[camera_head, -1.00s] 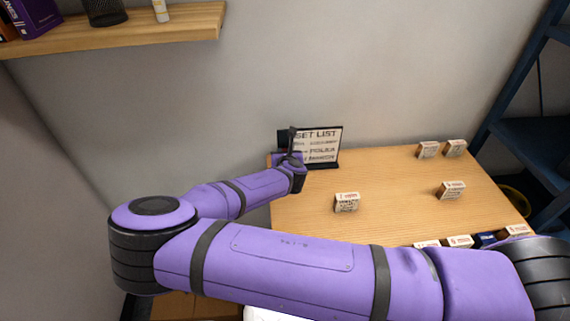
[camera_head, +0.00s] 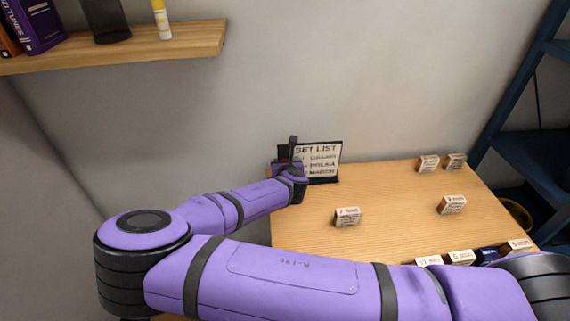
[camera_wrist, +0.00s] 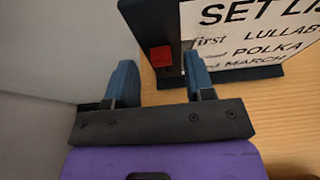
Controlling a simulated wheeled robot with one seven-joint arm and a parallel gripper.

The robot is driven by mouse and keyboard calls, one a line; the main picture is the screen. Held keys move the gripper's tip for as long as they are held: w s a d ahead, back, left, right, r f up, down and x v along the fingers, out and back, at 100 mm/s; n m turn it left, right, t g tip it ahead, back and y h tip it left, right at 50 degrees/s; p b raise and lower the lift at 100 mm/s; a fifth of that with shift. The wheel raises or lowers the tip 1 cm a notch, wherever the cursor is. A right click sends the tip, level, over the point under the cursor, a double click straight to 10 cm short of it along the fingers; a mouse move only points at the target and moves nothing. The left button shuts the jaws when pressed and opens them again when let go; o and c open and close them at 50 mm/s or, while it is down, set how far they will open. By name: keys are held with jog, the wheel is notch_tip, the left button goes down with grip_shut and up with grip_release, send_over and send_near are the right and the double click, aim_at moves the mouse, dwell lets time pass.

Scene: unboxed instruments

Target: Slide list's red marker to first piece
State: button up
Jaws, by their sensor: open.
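The set list (camera_head: 322,166) is a white card in a black frame, standing upright at the table's back left. The wrist view shows the card (camera_wrist: 225,68) with rows for first LULLABY, POLKA and MARCH. The red marker (camera_wrist: 160,57) is a small red block on the black strip left of the card. Its exact row is hard to tell, as the view is tilted. My gripper (camera_wrist: 160,64) is open, its two blue fingers pointing at the board, with the marker appearing between the fingertips. Contact cannot be told. In the head view my gripper (camera_head: 293,150) hides the marker.
Small labelled blocks stand on the wooden table (camera_head: 395,205), one (camera_head: 347,217) nearest the board, others at the right and the front edge. A wall shelf (camera_head: 130,50) with books and bottles hangs at upper left. A blue rack (camera_head: 535,150) stands at right.

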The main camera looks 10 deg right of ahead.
jog(key=v, duration=1)
jog(key=shift+d+r, duration=0.1)
jog(key=s+d+m+g+h, duration=0.25)
jog(key=d+m+g, duration=0.25)
jog(key=d+m, duration=0.45)
jog(key=s+d+r+m+g+y, duration=0.1)
jog(key=s+d+r+m+g, duration=0.2)
jog(key=r+m, duration=0.5)
jog(key=s+d+r+m+y, duration=0.2)
jog(key=s+d+r+m, duration=0.3)
jog(key=r, duration=0.6)
jog(key=s+d+r+m+g+y, duration=0.1)
jog(key=s+r+m+g, duration=0.15)
jog(key=r+m, duration=0.55)
jog(key=s+d+r+m+t, duration=0.1)
jog(key=s+d+r+m, duration=0.1)
jog(key=s+r, duration=0.3)
jog(key=s+d+r+m+t+h, duration=0.1)
jog(key=s+d+r+m, duration=0.1)
jog(key=s+r, duration=0.4)
jog(key=s+m, duration=0.1)
jog(key=s, duration=0.3)
jog(key=shift+d, duration=0.35)
